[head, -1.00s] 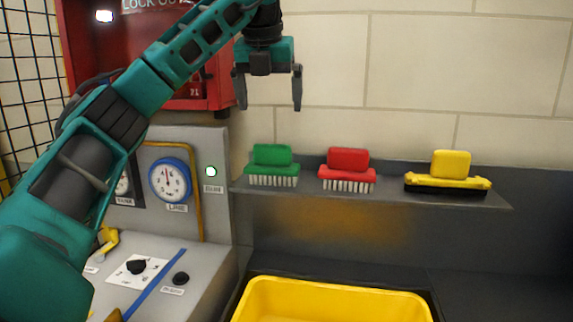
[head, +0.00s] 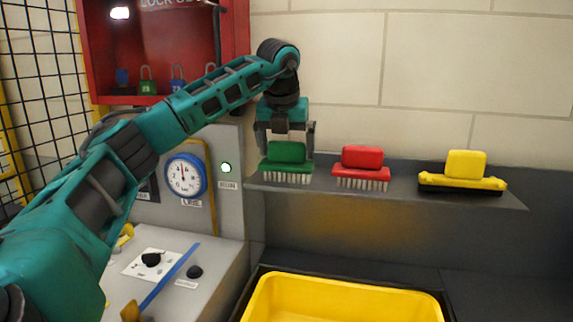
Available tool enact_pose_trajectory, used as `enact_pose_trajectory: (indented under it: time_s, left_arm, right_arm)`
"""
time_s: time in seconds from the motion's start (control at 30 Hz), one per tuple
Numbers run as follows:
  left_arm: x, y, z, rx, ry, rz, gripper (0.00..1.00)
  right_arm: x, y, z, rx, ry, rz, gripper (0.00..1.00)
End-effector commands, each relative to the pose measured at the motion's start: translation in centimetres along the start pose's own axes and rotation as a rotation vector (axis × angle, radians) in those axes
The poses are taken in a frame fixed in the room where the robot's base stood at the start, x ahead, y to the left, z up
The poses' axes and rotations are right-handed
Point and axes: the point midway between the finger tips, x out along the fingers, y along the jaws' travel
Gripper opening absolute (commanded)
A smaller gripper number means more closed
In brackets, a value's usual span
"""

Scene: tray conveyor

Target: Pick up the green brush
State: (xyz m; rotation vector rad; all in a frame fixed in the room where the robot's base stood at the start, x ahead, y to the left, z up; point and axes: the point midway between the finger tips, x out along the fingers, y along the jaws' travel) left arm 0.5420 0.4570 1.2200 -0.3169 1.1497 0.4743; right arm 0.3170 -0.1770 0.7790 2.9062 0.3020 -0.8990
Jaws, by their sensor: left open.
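The green brush (head: 287,157) stands bristles down at the left end of a dark grey wall shelf (head: 408,187). My left gripper (head: 287,148) points down over the green brush and is open. Its fingers are at the left and right sides of the brush's handle; I cannot tell whether they touch it. My right gripper is not in view.
A yellow tray (head: 345,290) lies below the shelf. A grey panel with a gauge (head: 186,176) is at the left.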

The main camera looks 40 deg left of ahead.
Motion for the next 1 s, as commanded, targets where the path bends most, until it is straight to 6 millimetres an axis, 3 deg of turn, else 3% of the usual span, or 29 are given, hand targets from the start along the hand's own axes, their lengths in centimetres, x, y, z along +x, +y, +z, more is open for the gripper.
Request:
enact_pose_trajectory:
  time_s: [0.27, 0.67, 1.0]
  left_arm:
    - [0.34, 0.01, 0.03, -0.001, -0.001, -0.001, 0.99]
    - [0.29, 0.0, 0.03, -0.001, -0.001, -0.001, 0.61]
    - [-0.11, -0.06, 0.21, -0.001, -0.003, -0.002, 0.61]
  right_arm:
    - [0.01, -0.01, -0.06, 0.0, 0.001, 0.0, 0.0]
    - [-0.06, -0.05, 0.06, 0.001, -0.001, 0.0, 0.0]
    - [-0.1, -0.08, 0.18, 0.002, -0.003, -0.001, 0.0]
